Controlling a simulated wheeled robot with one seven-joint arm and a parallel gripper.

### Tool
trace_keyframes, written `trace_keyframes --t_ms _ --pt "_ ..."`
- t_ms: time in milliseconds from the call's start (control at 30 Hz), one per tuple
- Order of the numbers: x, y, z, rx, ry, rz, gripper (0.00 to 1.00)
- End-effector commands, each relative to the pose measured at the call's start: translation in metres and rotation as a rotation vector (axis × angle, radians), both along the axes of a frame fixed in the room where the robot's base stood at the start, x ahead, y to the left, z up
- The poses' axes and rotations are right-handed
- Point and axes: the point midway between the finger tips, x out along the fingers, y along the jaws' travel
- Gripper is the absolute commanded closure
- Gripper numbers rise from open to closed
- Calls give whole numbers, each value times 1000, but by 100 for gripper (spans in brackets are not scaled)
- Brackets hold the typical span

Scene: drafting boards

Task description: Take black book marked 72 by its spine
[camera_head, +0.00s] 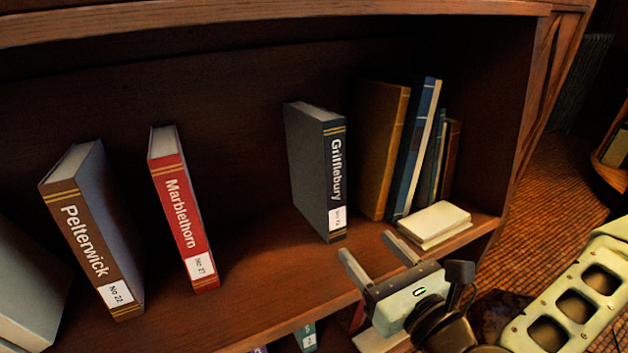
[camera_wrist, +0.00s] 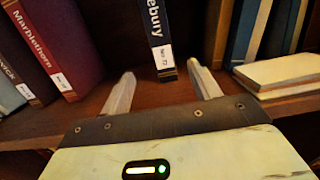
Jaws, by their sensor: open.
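The black book (camera_head: 337,178), titled Griflebury with gold bands and a white label, stands upright on the shelf with its spine facing out. The label is too small to read surely in the head view; in the wrist view the book's spine (camera_wrist: 158,35) shows a label that seems to read No 72. My gripper (camera_head: 372,252) is open and empty, in front of and below the book, at the shelf's front edge. In the wrist view the two fingers of my gripper (camera_wrist: 160,80) point toward the spine, one on either side of its foot, apart from it. The book's top is out of the wrist view.
Close on the right are a tan book (camera_head: 382,150), blue books (camera_head: 416,150) and a flat cream stack (camera_head: 436,224).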

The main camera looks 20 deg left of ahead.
Motion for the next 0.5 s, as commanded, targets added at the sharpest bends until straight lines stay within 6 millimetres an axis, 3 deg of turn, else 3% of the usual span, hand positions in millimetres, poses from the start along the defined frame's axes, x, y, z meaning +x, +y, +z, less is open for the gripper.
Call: trace_keyframes --t_ms 300,500 --pt "43 52 -2 -4 -7 1 38" --pt "63 75 -1 -4 -6 2 38"
